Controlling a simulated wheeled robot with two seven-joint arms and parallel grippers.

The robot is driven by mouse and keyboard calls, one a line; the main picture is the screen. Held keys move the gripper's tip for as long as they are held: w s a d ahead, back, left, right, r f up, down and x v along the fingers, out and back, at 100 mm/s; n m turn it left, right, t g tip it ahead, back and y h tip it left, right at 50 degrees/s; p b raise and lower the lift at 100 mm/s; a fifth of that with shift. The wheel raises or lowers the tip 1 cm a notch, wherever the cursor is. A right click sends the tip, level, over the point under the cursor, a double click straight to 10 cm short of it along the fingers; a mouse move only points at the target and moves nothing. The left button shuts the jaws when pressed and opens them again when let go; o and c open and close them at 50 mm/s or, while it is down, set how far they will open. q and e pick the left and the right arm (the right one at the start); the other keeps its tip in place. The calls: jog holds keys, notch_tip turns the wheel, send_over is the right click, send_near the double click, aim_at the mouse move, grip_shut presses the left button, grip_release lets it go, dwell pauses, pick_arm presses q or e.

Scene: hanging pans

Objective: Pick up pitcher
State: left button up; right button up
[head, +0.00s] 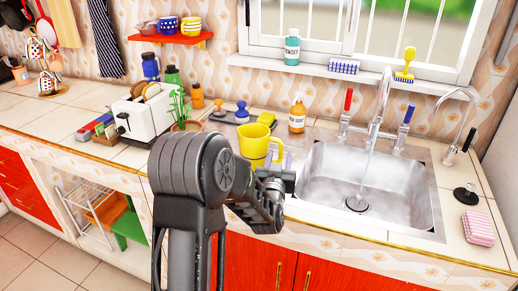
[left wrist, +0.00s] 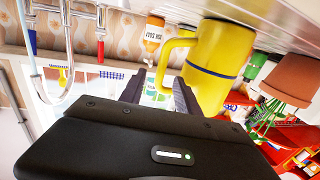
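The yellow pitcher (head: 254,146) stands upright on the counter just left of the sink, its handle on the right side. My left gripper (head: 284,181) is just in front of and below the handle, partly hidden by my own arm. In the left wrist view, which is upside down, the pitcher (left wrist: 215,65) has a blue band. Its handle loops toward the gap between the two fingers of my left gripper (left wrist: 160,90). The fingers are apart with nothing held; I cannot tell whether one touches the handle. My right gripper is not in view.
The metal sink (head: 415,205) with running water is right of the pitcher. An orange soap bottle (head: 297,116) stands behind it. A potted plant (head: 183,122) and a white toaster (head: 143,113) are to the left. The counter's front edge runs below.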

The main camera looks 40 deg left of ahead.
aim_at(281, 150)
pick_arm(q)
jog(key=shift+s+d, duration=0.1)
jog(key=shift+x, duration=1.4)
jog(key=shift+p, duration=0.3)
jog(key=shift+r, duration=0.15)
jog(key=p+x, duration=0.1)
jog(key=x, duration=0.4)
jog(key=shift+p, duration=0.4)
grip_shut()
